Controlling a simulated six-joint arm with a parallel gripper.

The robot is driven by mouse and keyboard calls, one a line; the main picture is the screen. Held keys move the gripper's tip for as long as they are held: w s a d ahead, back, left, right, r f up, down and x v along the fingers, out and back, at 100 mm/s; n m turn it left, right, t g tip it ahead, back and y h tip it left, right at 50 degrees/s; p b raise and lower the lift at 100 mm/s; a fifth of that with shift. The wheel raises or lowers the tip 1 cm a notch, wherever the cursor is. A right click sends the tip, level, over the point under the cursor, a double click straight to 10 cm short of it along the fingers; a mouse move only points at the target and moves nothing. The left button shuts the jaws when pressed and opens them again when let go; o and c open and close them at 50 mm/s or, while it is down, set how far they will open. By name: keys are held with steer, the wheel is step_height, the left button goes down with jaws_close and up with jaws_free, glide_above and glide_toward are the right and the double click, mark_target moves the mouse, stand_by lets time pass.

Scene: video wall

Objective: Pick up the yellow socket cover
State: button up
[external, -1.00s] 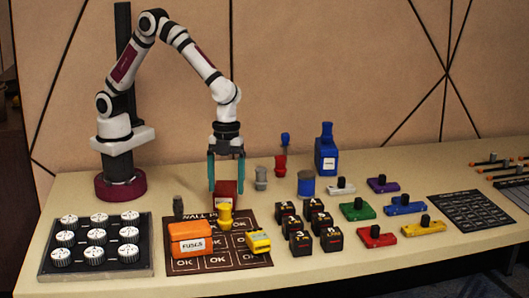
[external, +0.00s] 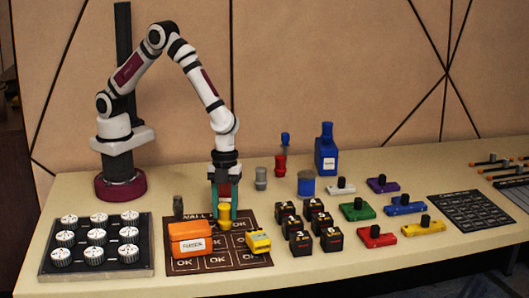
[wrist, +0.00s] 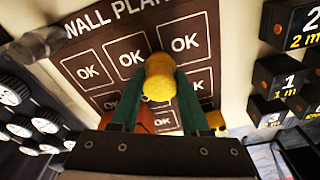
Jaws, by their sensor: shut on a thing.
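The yellow socket cover (external: 225,223) stands on the dark wall plan mat (external: 246,262), partly hidden by the fingers in the external view. In the wrist view its rounded yellow top (wrist: 160,78) sits between the two teal fingertips. My gripper (external: 224,212) points down over the mat and is shut on the socket cover. I cannot tell any gap between the cover and the mat.
An orange fuses box (external: 190,238) is close on the left, and a yellow block (external: 258,241) is close on the right. Several black blocks (external: 300,242) stand further right. A knob tray (external: 97,272) lies far left.

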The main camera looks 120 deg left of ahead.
jaws_close()
steer(key=shift+r, duration=0.1)
